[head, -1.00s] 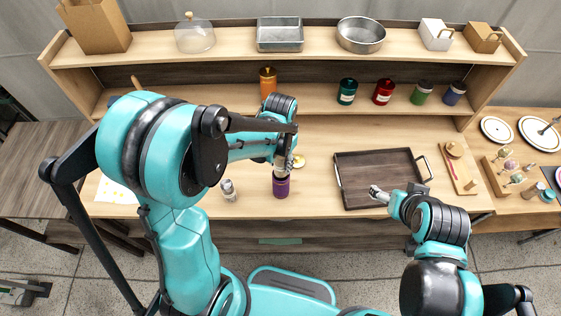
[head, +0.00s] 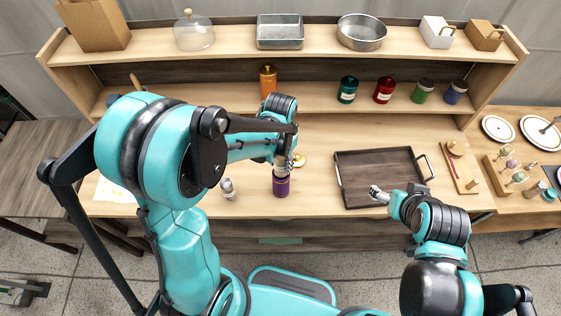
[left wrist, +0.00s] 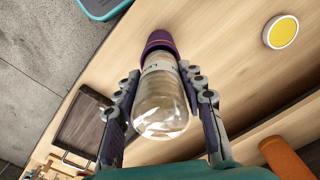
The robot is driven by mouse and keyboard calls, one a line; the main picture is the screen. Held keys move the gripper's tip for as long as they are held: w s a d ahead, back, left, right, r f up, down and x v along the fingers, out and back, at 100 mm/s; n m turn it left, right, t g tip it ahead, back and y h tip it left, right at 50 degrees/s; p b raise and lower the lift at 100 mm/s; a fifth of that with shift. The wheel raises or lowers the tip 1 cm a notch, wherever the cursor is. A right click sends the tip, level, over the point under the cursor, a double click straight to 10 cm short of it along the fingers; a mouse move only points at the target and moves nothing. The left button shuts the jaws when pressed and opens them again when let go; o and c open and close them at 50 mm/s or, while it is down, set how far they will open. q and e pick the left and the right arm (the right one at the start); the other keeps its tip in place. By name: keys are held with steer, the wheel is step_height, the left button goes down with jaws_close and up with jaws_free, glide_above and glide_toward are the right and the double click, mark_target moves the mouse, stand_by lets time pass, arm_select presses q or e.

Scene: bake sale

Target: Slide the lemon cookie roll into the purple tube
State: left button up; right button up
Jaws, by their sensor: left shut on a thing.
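The purple tube (head: 281,186) stands upright near the front edge of the counter, and it also shows at the top of the left wrist view (left wrist: 160,42). My left gripper (head: 284,163) is directly above it, shut on the lemon cookie roll (left wrist: 160,110), a clear wrapped cylinder with a label band. The roll lines up with the tube, and its far end meets the tube's mouth. I cannot tell how deep it sits inside.
The dark tray (head: 345,185) is to the right. An orange canister (head: 268,80) stands on the lower shelf behind my left arm.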

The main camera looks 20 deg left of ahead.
arm_select(q)
steer(key=shift+f+b, duration=1.7)
steer(key=shift+f, duration=0.25)
steer(key=o, duration=0.9)
step_height(320, 180, up, 12)
steer(key=shift+r, duration=0.1)
